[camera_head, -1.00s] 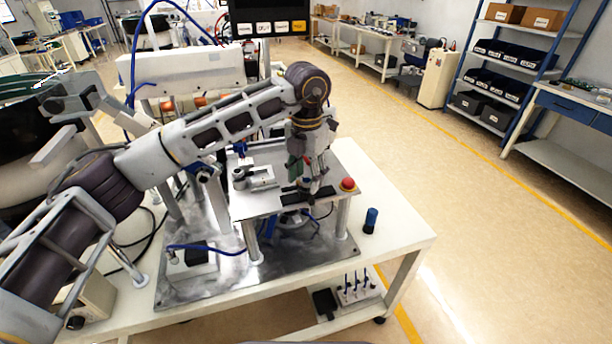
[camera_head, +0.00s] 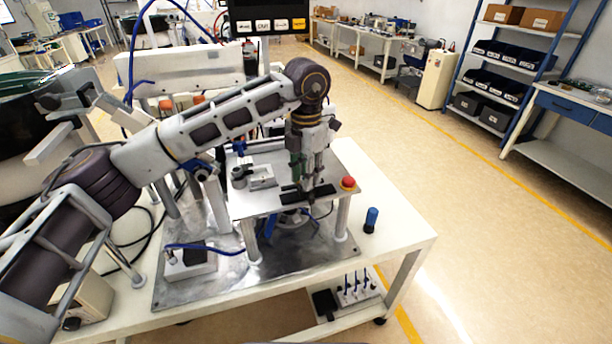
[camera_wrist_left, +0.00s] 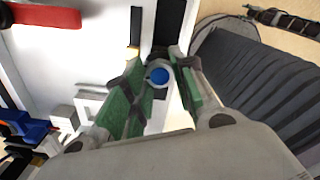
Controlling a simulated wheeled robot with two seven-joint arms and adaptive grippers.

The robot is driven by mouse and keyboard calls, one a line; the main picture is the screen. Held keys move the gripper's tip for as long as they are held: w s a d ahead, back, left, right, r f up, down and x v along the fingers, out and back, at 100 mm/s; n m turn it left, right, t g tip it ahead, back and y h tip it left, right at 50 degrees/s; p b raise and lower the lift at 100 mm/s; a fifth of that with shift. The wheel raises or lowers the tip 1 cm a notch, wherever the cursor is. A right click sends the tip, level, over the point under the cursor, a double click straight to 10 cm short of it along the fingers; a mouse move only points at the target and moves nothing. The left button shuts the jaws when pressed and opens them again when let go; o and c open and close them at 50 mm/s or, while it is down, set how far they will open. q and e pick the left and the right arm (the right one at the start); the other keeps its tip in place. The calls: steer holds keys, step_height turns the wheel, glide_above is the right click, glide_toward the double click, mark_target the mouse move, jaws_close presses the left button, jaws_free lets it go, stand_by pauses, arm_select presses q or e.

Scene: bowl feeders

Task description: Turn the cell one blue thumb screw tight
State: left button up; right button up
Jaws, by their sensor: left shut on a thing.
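The blue thumb screw (camera_wrist_left: 158,76) shows in the left wrist view as a round blue top in a grey rim, between the green-padded fingers. My left gripper (camera_wrist_left: 153,84) is shut on it, pointing down. In the head view my left gripper (camera_head: 309,188) stands over the black bar (camera_head: 291,197) near the front edge of the raised metal plate (camera_head: 272,205). There its fingers hide the screw. My right gripper is in neither view.
A red button (camera_head: 348,183) sits close to the right of the gripper. A grey fixture (camera_head: 262,176) stands to its left on the plate. A dark blue bottle (camera_head: 371,220) stands on the white table (camera_head: 405,238), whose right side is otherwise clear.

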arm_select(q)
steer(key=shift+m+b, duration=0.4)
steer(key=shift+m, duration=0.8)
steer(key=o, duration=0.9)
steer(key=shift+o, duration=0.7)
steer(key=shift+r, duration=0.75)
step_height(320, 180, up, 11)
steer(key=shift+f, duration=0.2)
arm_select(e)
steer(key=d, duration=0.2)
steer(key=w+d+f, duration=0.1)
